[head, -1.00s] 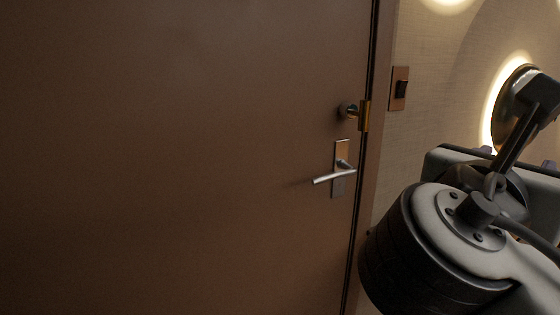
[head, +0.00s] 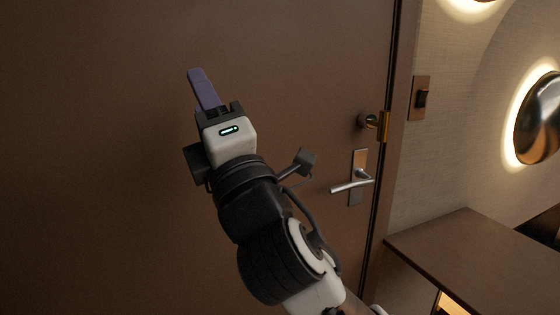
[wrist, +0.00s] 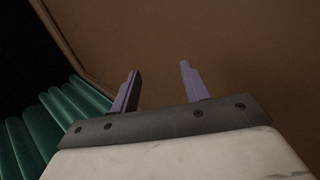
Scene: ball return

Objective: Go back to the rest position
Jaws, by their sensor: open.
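My gripper (head: 198,80) is raised in front of the brown door in the head view, its purple fingers pointing up and slightly left. In the wrist view my gripper (wrist: 158,80) has its two purple fingers spread apart with nothing between them. It is open and empty. In the head view the fingers overlap, so the gap is hidden there. No ball shows in either view.
The brown door (head: 100,150) fills the left and middle, with a metal lever handle (head: 352,186) and a latch (head: 372,122). A light switch (head: 421,98), a round lit wall lamp (head: 540,120) and a brown table (head: 475,250) are at right. Green ribbed padding (wrist: 60,120) shows in the wrist view.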

